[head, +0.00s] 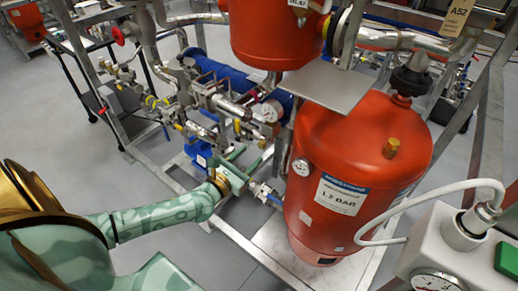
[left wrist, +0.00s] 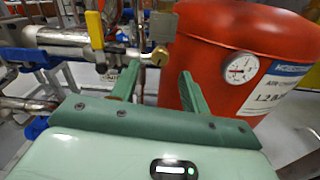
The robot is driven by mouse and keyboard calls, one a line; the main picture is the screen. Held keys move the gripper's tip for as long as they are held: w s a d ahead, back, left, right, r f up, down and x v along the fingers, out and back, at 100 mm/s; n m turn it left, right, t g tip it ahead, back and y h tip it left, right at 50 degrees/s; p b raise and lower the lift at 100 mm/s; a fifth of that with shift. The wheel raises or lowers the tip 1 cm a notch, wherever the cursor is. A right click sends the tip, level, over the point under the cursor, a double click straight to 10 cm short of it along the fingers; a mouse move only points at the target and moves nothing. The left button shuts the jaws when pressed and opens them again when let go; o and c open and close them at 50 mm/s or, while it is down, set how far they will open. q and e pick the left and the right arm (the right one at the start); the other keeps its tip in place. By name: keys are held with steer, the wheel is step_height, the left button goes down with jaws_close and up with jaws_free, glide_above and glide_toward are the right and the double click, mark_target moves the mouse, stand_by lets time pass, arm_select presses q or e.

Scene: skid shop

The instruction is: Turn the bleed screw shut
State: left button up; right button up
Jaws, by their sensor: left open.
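A small round brass fitting (left wrist: 159,56), which looks like the bleed screw, sits at the end of a short metal pipe beside the red tank (left wrist: 235,45). In the left wrist view my left gripper (left wrist: 158,72) is open, with the brass fitting beyond and between its two green fingers. The fingers look apart from it, though the depth gap is hard to judge. In the head view my left gripper (head: 250,165) is at the pipework left of the large red tank (head: 365,150). I cannot make out the screw clearly there. My right gripper is not in view.
A yellow lever (left wrist: 95,30) stands on the pipe left of the fitting. A dial gauge (left wrist: 240,69) is on the tank's side. Metal frame bars (head: 245,247) run below my left arm. A white hose (head: 430,187) arches at the right.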

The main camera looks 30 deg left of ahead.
mark_target(260, 147)
arm_select(q)
steer(key=w, duration=0.5)
steer(key=shift+w+d+b, duration=0.15)
steer(key=shift+w+b, duration=0.05)
steer(key=shift+b, duration=0.1)
steer(key=shift+c, duration=0.4)
steer(key=c, duration=0.9)
